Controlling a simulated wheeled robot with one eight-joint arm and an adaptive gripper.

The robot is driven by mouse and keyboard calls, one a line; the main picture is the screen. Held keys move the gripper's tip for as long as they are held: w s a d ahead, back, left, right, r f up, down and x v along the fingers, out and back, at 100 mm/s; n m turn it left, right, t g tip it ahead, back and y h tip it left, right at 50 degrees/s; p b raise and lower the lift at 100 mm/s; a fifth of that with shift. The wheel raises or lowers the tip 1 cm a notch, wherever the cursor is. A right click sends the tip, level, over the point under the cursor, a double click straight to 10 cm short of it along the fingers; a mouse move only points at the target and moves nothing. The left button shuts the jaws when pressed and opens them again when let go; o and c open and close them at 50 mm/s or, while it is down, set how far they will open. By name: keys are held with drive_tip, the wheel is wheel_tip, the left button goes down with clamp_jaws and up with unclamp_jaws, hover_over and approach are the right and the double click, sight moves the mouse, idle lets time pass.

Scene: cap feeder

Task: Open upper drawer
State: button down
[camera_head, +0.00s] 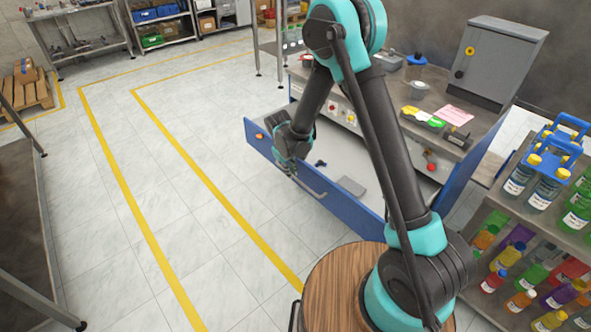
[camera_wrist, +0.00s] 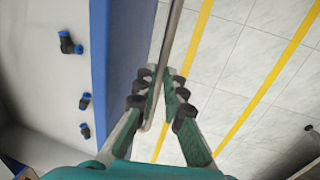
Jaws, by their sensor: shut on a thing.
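The upper drawer (camera_head: 352,217) has a blue front and stands pulled out from the workbench, its pale inside showing. Its metal bar handle (camera_head: 312,189) runs along the outside of the front. My gripper (camera_head: 292,173) is at the handle, over the left half of the drawer front. In the wrist view, my gripper (camera_wrist: 161,78) is shut on the handle (camera_wrist: 168,45), which runs between the fingers. The blue drawer front (camera_wrist: 121,50) is just left of them. My arm hides part of the drawer and bench in the head view.
Inside the drawer lie a grey flat piece (camera_head: 352,186) and small black-and-blue fittings (camera_wrist: 70,43). A grey control box (camera_head: 490,62) stands on the workbench. A bottle shelf (camera_head: 500,210) is at right. The tiled floor left of the drawer is clear.

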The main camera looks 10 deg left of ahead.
idle(0.3)
drive_tip(key=c, duration=1.6)
unclamp_jaws()
wheel_tip(320, 180, up, 12)
drive_tip(key=s+a, duration=0.1)
drive_tip(key=shift+s+a, duration=0.35)
drive_tip(key=shift+s, duration=0.05)
drive_tip(key=shift+f, duration=0.1)
